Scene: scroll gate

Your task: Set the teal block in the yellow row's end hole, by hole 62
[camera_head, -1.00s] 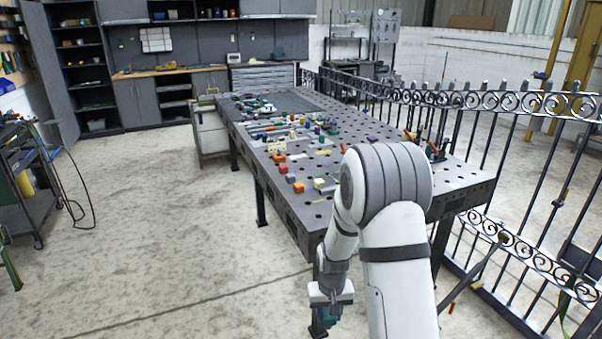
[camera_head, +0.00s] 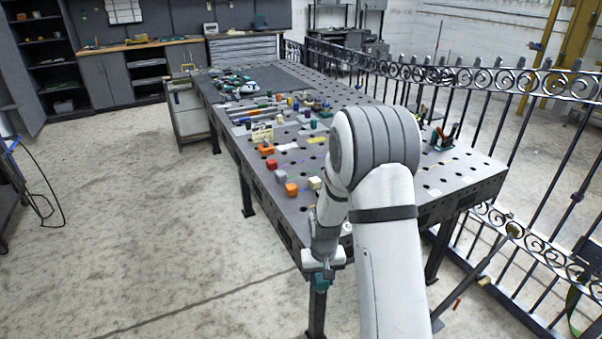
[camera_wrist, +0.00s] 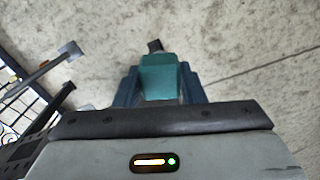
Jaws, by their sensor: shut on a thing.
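My gripper (camera_head: 321,275) is shut on the teal block (camera_wrist: 160,76). In the wrist view the block sits between the two dark blue fingers, with bare floor behind it. In the head view the teal block (camera_head: 321,284) shows below my gripper, in front of the table's near corner and below its top. The perforated table (camera_head: 420,185) carries rows of holes and small coloured blocks. A small yellow strip (camera_head: 317,140) lies on the table. The hole numbers are too small to read, and my arm hides part of the tabletop.
A cream block (camera_head: 314,183) is close by. A scroll-topped gate (camera_head: 480,78) runs along the right side.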

